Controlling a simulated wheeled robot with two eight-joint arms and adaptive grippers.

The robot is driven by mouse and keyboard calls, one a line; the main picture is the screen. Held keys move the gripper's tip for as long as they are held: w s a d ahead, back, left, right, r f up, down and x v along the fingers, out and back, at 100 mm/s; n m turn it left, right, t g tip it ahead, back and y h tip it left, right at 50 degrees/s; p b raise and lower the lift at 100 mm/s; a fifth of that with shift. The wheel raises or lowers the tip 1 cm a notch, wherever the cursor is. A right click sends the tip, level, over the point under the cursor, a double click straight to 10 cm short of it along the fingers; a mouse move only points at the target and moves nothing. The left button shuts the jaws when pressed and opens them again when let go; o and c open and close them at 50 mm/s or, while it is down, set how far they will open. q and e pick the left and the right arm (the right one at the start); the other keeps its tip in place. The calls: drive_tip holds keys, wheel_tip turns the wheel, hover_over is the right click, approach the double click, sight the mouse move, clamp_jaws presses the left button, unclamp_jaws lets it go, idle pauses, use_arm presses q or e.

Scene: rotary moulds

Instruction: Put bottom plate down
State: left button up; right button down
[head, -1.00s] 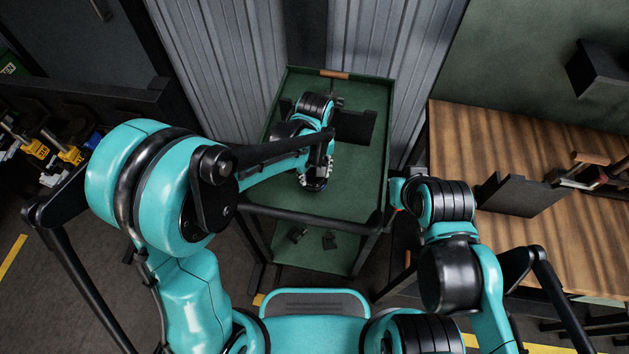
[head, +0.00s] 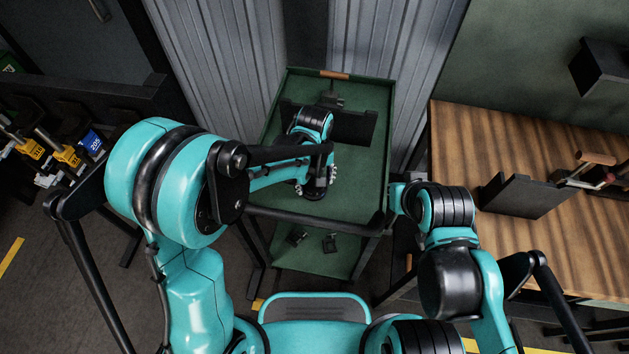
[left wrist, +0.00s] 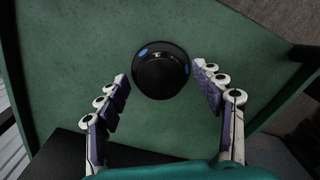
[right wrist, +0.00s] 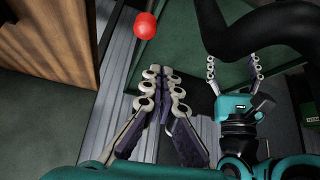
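The bottom plate, a round black disc (left wrist: 161,72) with blue marks on its rim, lies on the green cart top (left wrist: 75,55) in the left wrist view. My left gripper (left wrist: 160,82) is open, its fingers on either side of the disc with gaps showing. In the head view the left gripper (head: 316,186) points down over the green cart top (head: 362,180); the disc there is mostly hidden by it. My right gripper (right wrist: 161,72) has its fingertips together with nothing visible between them. It is off to the right of the cart.
A black bracket-like fixture (head: 352,126) stands on the cart behind the left gripper. A wooden bench (head: 470,150) with a dark upright block (head: 522,195) and a clamp is on the right. A red knob (right wrist: 145,25) shows near the right gripper. The cart's right side is clear.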

use_arm(q)
wheel_tip(320, 180, up, 12)
drive_tip(key=p, duration=0.4)
drive_tip(key=s+a+r+m+t, duration=0.2)
drive_tip(key=s+a, duration=0.3)
drive_tip(key=a, duration=0.4)
drive_tip(key=s+a+r+m+t, duration=0.2)
drive_tip(key=s+a+r+t, duration=0.3)
drive_tip(key=a, duration=0.3)
drive_tip(key=shift+s+a+r+m, duration=0.3)
drive_tip(key=shift+s+a, duration=0.05)
drive_tip(key=shift+s, duration=0.05)
drive_tip(key=shift+f, duration=0.15)
